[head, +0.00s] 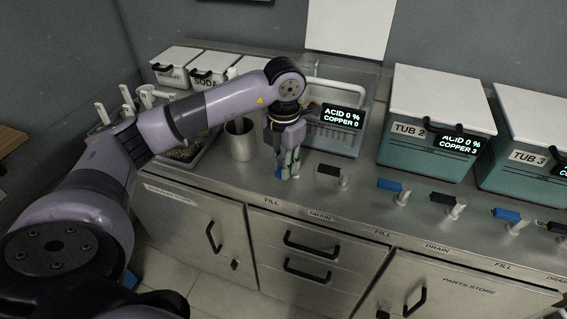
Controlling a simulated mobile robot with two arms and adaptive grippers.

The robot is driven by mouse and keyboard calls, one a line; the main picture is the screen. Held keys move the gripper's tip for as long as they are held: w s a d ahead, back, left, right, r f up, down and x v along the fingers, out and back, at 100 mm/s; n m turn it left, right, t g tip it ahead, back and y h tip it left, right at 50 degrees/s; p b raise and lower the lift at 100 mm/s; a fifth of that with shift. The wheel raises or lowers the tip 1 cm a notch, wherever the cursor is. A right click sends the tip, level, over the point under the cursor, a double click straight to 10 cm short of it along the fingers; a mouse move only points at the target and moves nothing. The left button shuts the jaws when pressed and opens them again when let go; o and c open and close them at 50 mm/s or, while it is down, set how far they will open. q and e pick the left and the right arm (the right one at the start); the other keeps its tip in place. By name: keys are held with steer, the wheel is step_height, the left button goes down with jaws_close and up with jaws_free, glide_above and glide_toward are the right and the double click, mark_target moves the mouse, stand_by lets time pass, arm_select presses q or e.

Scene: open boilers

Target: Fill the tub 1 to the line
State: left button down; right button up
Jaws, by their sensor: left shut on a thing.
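Tub 1 (343,142) stands behind the counter edge, with a display reading "ACID 0 % COPPER 0". It looks open, with a white panel (350,28) upright behind it. A liquid level or line inside cannot be made out. My left gripper (287,170) points down in front of tub 1, shut on the blue fill lever (280,173) above the "FILL" label. The gripper mostly hides that lever. The black drain lever (329,170) is just right of it, apart from the gripper. My right gripper is not in view.
Tub 2 (425,155) and tub 3 (520,178) stand to the right with white lids shut, blue and black levers in front. A metal cup (241,140) stands close left of my gripper. A tray (205,142) and labelled bins (212,72) are further left.

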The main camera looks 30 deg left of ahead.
arm_select(q)
steer(key=shift+r, duration=0.1)
steer(key=c, duration=1.5)
jaws_free()
step_height(320, 180, up, 12)
steer(key=shift+f, duration=0.1)
